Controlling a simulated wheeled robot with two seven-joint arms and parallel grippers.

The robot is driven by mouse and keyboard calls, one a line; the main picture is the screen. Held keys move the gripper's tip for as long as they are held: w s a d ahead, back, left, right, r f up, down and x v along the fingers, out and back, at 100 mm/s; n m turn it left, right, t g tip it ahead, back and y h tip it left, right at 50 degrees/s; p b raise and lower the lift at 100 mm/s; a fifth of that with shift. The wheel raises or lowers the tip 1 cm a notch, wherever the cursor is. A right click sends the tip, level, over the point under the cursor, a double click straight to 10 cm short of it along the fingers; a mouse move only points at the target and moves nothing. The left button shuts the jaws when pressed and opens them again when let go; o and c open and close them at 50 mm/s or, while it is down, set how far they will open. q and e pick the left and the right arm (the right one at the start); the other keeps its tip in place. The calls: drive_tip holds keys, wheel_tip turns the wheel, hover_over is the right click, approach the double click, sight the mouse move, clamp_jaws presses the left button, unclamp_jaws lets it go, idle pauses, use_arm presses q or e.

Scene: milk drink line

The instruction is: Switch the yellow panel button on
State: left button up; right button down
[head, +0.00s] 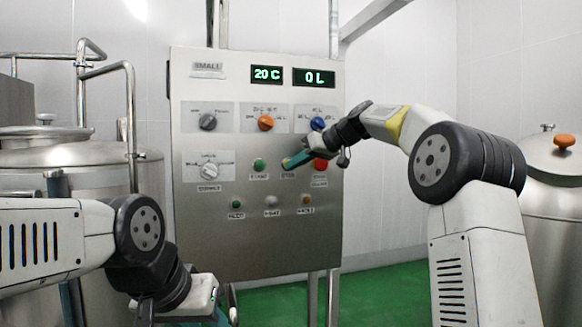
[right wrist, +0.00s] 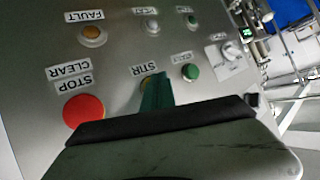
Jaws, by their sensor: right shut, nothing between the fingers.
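The yellow button (right wrist: 147,81) is on the steel panel (head: 260,235), above a label that looks like "STIR" in the right wrist view. My right gripper (right wrist: 156,92) has its teal fingers shut and empty, with the tip over the button and hiding most of it. In the head view the right gripper (head: 296,160) points left at the panel, and only a yellowish edge of the button (head: 285,163) shows at its tip. Whether the tip touches or presses the button I cannot tell. My left gripper (head: 212,312) is low at the bottom edge, mostly cut off.
A red stop button (head: 321,164) sits just right of the yellow one, and a green button (head: 259,165) to its left. Knobs (head: 265,123) are above and small lamps (head: 271,200) below. Steel tanks (head: 75,150) (head: 562,185) stand on both sides.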

drive_tip(key=shift+s+d, duration=0.2)
drive_tip(key=shift+s, duration=0.45)
drive_tip(key=shift+s, duration=0.1)
drive_tip(key=shift+s+d, duration=0.3)
drive_tip(key=shift+s, duration=0.6)
drive_tip(key=shift+s+d, duration=0.35)
drive_tip(key=shift+s, duration=0.6)
drive_tip(key=shift+s+d, duration=0.3)
drive_tip(key=shift+s, duration=0.6)
